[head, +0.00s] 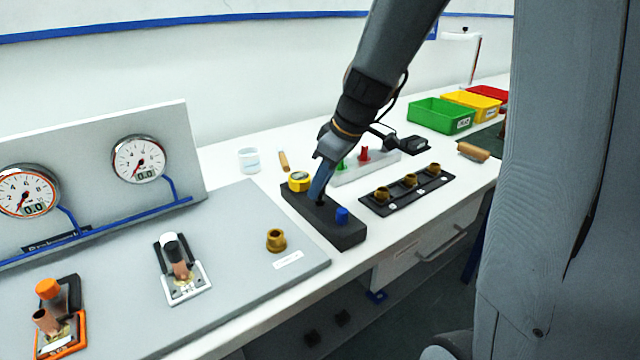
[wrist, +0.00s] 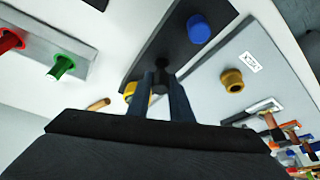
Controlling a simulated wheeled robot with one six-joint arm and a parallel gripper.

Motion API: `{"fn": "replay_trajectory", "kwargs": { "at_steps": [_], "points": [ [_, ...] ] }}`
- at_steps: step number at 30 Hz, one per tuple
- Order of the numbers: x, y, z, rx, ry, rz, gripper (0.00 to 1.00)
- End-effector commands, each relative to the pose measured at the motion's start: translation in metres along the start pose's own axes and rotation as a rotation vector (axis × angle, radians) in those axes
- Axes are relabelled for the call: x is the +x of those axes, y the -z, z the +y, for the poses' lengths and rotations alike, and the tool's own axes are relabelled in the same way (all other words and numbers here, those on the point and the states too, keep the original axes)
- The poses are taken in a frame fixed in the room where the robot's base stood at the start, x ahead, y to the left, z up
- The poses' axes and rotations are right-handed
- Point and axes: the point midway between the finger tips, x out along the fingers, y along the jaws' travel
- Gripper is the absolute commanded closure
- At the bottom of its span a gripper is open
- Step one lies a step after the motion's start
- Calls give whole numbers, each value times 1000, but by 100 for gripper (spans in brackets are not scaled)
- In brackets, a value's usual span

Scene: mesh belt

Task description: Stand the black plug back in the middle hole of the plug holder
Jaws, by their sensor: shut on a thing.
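The plug holder (head: 345,233) is a long black block on the white bench, and it also shows in the wrist view (wrist: 150,52). A blue plug (head: 342,215) stands at its near end. My gripper (head: 319,196) points down at the holder's middle. In the wrist view my gripper (wrist: 163,75) is shut on the black plug (wrist: 160,77), which shows as a small dark piece between the fingers. The plug's lower end and the middle hole are hidden or dark against dark, so I cannot tell whether the plug is in the hole or just above it.
A yellow round object (head: 299,181) is at the holder's far end. A black strip with brass fittings (head: 410,180) lies to the right. A pale rack with green and red pegs (head: 364,154) stands behind. A grey panel with gauges (head: 139,159) is at left.

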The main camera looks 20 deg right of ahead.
Motion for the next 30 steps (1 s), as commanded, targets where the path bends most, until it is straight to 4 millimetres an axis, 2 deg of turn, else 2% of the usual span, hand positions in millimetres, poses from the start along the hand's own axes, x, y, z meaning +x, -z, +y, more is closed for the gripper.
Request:
{"fn": "replay_trajectory", "kwargs": {
  "at_steps": [30],
  "points": [
    [6,-2,0,0,0,0,100]
  ]
}}
